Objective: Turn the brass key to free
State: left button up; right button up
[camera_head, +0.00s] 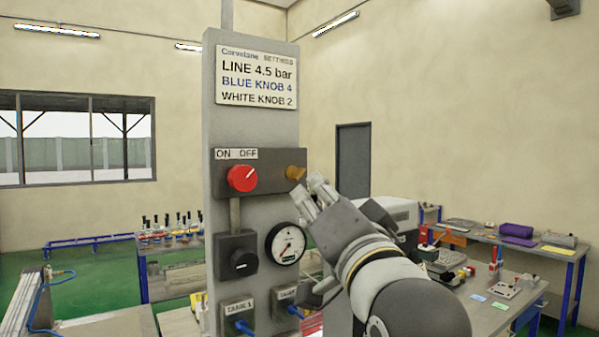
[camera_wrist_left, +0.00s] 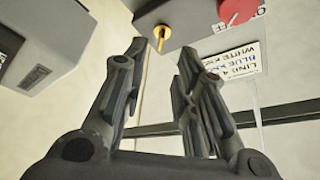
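The brass key (camera_head: 295,172) sticks out of the right end of the grey switch box on the panel, to the right of the red knob (camera_head: 242,178). In the left wrist view the key (camera_wrist_left: 160,38) points toward me, in the gap ahead of the fingertips. My left gripper (camera_head: 309,189) is just right of and below the key in the head view. In the left wrist view the gripper (camera_wrist_left: 163,54) is open, with nothing between its fingers. I cannot tell whether a finger touches the key. My right gripper is not in view.
A settings sign (camera_head: 256,78) is above. Benches with equipment (camera_head: 507,291) stand behind at the right.

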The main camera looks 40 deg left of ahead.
aim_at(300, 176)
pick_arm(q)
jog(key=p+x, duration=0.3)
jog(key=x, duration=0.4)
jog(key=shift+a+r, duration=0.15)
jog(key=shift+a, duration=0.1)
jog(key=shift+w+a+p, duration=0.35)
jog(key=shift+p, duration=0.05)
jog(key=shift+d+r, duration=0.1)
jog(key=shift+d, duration=0.05)
grip_shut()
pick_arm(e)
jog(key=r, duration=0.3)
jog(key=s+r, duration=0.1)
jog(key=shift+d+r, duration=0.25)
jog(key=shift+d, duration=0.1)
